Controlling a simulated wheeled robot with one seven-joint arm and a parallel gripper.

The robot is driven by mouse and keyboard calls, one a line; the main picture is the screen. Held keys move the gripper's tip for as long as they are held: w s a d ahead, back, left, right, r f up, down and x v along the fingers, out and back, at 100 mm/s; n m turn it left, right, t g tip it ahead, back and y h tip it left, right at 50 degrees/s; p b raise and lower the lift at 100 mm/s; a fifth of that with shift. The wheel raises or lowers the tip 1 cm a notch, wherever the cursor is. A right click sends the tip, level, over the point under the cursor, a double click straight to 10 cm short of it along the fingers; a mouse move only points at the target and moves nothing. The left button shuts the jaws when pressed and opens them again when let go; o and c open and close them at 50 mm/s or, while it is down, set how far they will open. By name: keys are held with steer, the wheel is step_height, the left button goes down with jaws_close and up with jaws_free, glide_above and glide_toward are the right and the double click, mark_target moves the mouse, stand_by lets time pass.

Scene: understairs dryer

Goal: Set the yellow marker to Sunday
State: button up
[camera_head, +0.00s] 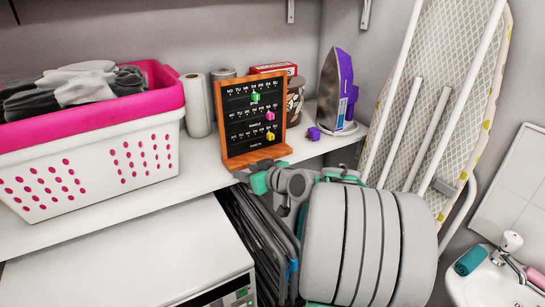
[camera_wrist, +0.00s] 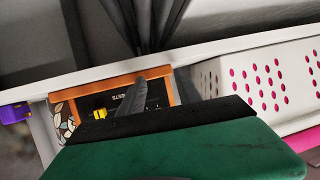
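The black weekday board (camera_head: 254,112) stands upright in a wooden frame on the white shelf. It carries a green marker (camera_head: 255,97) on its upper row, a pink marker (camera_head: 270,115) on its middle row and the yellow marker (camera_head: 270,136) on its lowest row, toward the right end. In the wrist view the board appears upside down, with the yellow marker (camera_wrist: 126,113) beside a grey finger (camera_wrist: 131,97). My gripper (camera_head: 258,168) is low in front of the board's base. Only one finger shows clearly; its opening is hidden, and I cannot tell whether it touches the marker.
A pink and white laundry basket (camera_head: 92,150) stands left of the board. A paper roll (camera_head: 195,104) and tins are behind it. A purple iron (camera_head: 337,92) stands to the right, near an ironing board (camera_head: 445,100). A folded rack (camera_head: 262,245) is below the shelf.

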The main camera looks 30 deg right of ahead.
mark_target(272, 138)
steer(key=s+d+r+m+t+h+b, duration=0.1)
steer(key=d+t+h, duration=0.1)
steer(key=d, duration=0.4)
steer(key=s+d+r+m+t+h+b, duration=0.1)
steer(key=d+r+t, duration=0.1)
steer(key=d, duration=0.5)
steer(key=w+p, duration=0.2)
steer(key=w, duration=0.5)
steer(key=shift+w, duration=0.4)
jaws_close()
